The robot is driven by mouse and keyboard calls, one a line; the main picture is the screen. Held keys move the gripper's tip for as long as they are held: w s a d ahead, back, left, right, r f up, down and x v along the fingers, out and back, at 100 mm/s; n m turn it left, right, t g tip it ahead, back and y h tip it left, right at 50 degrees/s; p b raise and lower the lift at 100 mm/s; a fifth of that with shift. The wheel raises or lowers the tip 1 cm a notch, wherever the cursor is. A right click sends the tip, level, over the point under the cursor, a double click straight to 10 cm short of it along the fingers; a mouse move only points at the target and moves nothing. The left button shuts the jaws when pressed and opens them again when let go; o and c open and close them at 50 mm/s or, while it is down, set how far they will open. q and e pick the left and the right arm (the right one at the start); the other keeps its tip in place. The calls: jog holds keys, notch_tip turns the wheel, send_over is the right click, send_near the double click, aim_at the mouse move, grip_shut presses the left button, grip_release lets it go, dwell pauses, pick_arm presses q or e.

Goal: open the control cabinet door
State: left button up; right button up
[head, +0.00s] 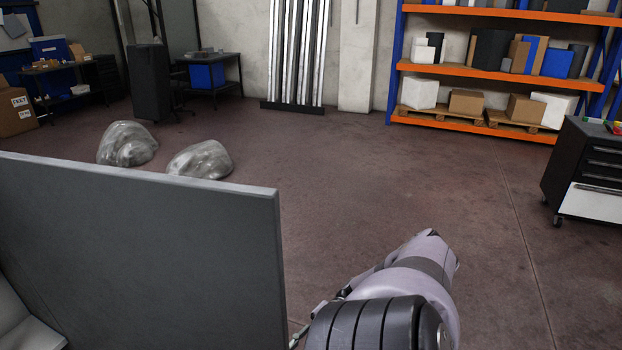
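A large flat dark grey panel (140,260) with a lighter top edge fills the lower left of the head view. It stands upright and is close to me. I cannot tell whether it is the control cabinet's door or one of its walls. No handle shows on the side facing me. A lighter grey surface (22,318) shows at the bottom left corner, in front of the panel. One of my arms shows at the bottom, right of the panel, but its gripper is out of sight. My other gripper is not in view either.
Two wrapped grey bundles (127,144) (201,159) lie on the floor behind the panel. A drawer cart (584,172) stands at the right. An orange and blue shelf rack (490,74) with boxes is at the back. The floor (400,190) between is clear.

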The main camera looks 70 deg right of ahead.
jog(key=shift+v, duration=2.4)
